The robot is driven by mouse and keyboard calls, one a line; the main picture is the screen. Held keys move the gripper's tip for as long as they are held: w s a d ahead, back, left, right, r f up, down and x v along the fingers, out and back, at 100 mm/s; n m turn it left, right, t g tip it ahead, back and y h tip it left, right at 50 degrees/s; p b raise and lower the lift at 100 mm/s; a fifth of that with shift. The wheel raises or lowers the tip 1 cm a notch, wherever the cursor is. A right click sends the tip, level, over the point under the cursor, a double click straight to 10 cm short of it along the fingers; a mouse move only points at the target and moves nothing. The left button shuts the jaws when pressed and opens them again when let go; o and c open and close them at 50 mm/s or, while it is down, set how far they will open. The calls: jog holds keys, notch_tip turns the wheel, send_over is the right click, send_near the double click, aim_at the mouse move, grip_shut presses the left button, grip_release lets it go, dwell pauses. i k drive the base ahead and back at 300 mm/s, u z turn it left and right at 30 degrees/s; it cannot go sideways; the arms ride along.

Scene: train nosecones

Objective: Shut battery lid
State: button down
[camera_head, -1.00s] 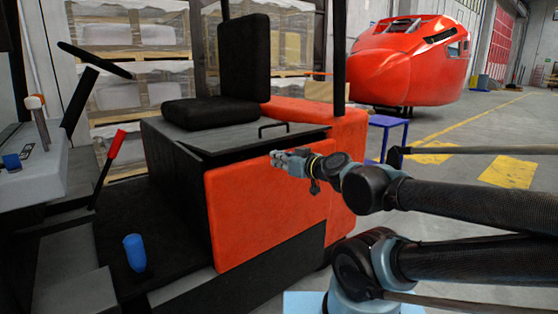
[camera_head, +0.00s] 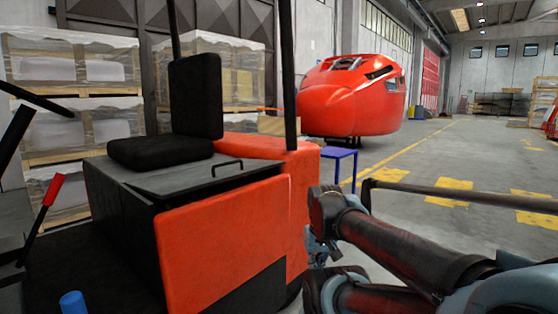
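The battery lid (camera_head: 182,185) is the grey panel on top of the red vehicle body, with a black handle (camera_head: 227,165) near its right edge. The black seat (camera_head: 190,105) stands at its back. The lid lies nearly flat, and a dark strip shows between its front edge and the red side panel (camera_head: 222,235). I cannot tell whether it is fully down. My gripper (camera_head: 318,249) seems to be at the folded arm's end, right of the red body and apart from the lid. Its fingers are too hidden to read.
A blue stand (camera_head: 340,154) is behind the vehicle on the right. A red train nosecone (camera_head: 352,98) stands farther back. Wrapped pallets (camera_head: 75,75) line the left. A red lever (camera_head: 53,190) and a blue cylinder (camera_head: 73,303) are at lower left.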

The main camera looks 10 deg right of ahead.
aim_at(169, 186)
jog(key=z, duration=1.85)
jog(key=k, duration=1.05)
jog(key=u, duration=1.6)
jog(key=i, duration=1)
jog(key=z, duration=0.05)
